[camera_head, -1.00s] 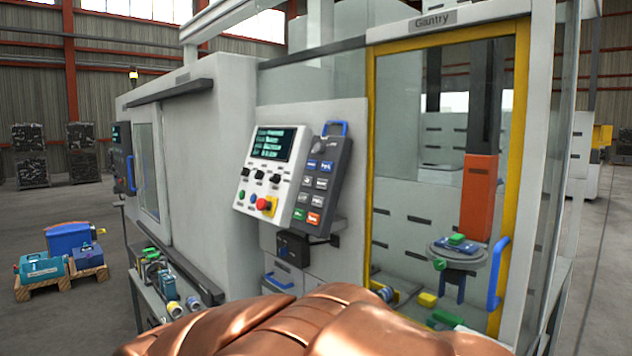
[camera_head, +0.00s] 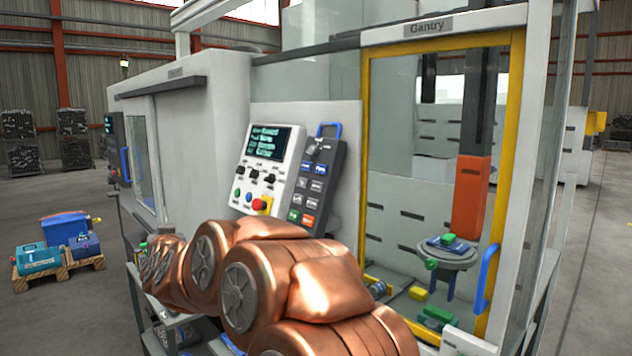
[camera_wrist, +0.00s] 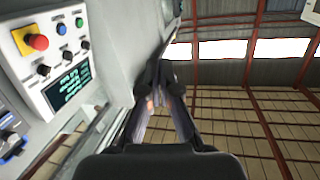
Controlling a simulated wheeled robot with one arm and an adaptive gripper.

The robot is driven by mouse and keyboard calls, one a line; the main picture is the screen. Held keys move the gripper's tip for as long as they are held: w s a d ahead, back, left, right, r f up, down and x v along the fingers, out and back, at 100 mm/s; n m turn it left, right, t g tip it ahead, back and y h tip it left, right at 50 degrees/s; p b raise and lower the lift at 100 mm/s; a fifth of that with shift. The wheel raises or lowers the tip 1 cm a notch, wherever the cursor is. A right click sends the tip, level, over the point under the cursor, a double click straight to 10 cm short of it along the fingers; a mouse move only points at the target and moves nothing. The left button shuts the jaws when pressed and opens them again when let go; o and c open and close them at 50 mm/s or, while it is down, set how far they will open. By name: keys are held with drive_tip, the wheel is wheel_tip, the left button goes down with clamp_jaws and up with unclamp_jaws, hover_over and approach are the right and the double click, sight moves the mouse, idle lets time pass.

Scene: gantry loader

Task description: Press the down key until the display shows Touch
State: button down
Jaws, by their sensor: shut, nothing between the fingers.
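The display (camera_head: 268,142) on the white control panel (camera_head: 237,190) is dark with several lines of light green text, too small to read surely. It also shows in the wrist view (camera_wrist: 69,88), rotated. A dark keypad (camera_head: 307,217) with blue, grey, green and red keys hangs right of the panel. I cannot tell which key is the down key. My gripper (camera_wrist: 168,75) shows only in the wrist view, with its fingers together and empty. It points past the panel, apart from it and from the keys.
The panel has a red emergency stop (camera_head: 262,204) on a yellow base, knobs and small buttons. A yellow-framed glass door (camera_head: 367,150) with a blue handle (camera_head: 486,278) stands at the right. A pallet (camera_head: 85,263) with toolboxes lies on the floor at left.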

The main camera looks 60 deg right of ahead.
sight(317, 186)
drive_tip(key=s+d+r+m+g+h+p, duration=0.1)
drive_tip(key=s+d+r+m+g+h, duration=0.2)
drive_tip(key=d, duration=0.5)
drive_tip(key=s+d+r+m+g+h+p, duration=0.1)
drive_tip(key=s+d+r+m+g+h, duration=0.2)
drive_tip(key=s+d, duration=0.4)
drive_tip(key=s+d+r+m+g+h+p, duration=0.1)
drive_tip(key=s+d+r+m+g+h, duration=0.3)
drive_tip(key=d+h, duration=0.3)
drive_tip(key=s+d, duration=0.1)
drive_tip(key=d, duration=0.1)
drive_tip(key=shift+s+d+m+g, duration=0.25)
drive_tip(key=shift+d+m+g, duration=0.1)
drive_tip(key=shift+m+g, duration=0.05)
drive_tip(key=shift+s+d+f+b, duration=0.45)
drive_tip(key=shift+d+b, duration=0.3)
drive_tip(key=shift+d, duration=0.55)
drive_tip(key=shift+s+d+f+b, duration=0.3)
drive_tip(key=shift+d+f+b, duration=0.35)
drive_tip(key=shift+d, duration=0.7)
drive_tip(key=shift+s+d+f+b, duration=0.4)
drive_tip(key=shift+d+b, duration=0.45)
drive_tip(key=shift+d, duration=0.45)
drive_tip(key=shift+d, duration=0.1)
drive_tip(key=shift+d+f, duration=0.15)
drive_tip(key=shift+d, duration=0.15)
